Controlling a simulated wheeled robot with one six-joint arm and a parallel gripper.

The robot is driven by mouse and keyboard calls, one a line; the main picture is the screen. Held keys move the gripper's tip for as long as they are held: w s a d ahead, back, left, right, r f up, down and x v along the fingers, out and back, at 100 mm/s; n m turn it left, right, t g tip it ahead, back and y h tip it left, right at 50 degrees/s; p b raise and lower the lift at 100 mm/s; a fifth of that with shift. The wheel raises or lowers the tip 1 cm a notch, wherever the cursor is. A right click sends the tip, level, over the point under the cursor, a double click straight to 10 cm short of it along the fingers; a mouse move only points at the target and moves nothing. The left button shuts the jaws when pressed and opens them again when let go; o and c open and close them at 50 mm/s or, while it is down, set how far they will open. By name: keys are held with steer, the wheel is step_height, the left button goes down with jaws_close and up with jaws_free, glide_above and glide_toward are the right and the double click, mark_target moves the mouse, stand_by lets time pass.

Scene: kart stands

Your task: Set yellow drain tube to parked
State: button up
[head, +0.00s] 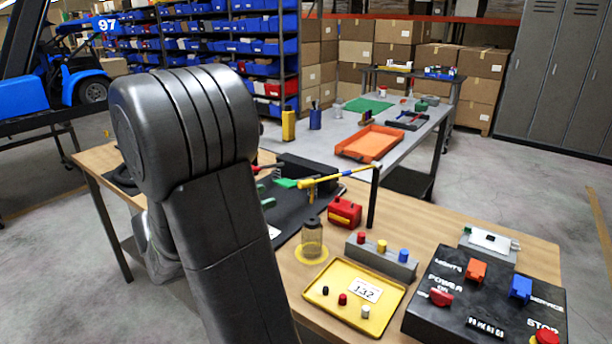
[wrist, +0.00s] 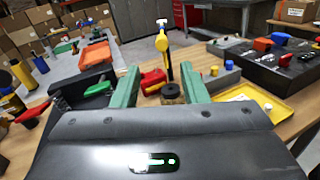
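The yellow drain tube (head: 320,180) is a thin arm on top of a dark upright post (head: 373,198). In the head view it reaches left from the post, close to level. In the wrist view the tube (wrist: 162,43) is foreshortened and points toward the camera, with a pale tip at the top. My gripper (wrist: 160,72) has two green fingers standing apart, with nothing held between them. The tube and post show beyond and between the fingers, apart from them. My arm hides much of the gripper in the head view. No parked marking is legible.
A red box (head: 345,212) and a lidded clear jar (head: 312,241) stand near the post. A grey block with coloured knobs (head: 380,262), a yellow tray (head: 313,292) and a black control panel (head: 480,312) lie to the right. A black box (head: 312,168) stands behind the tube.

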mark_target(312, 183)
steer(key=x, duration=1.3)
steer(key=shift+d+p, duration=0.3)
steer(key=shift+p, duration=0.05)
jaws_close()
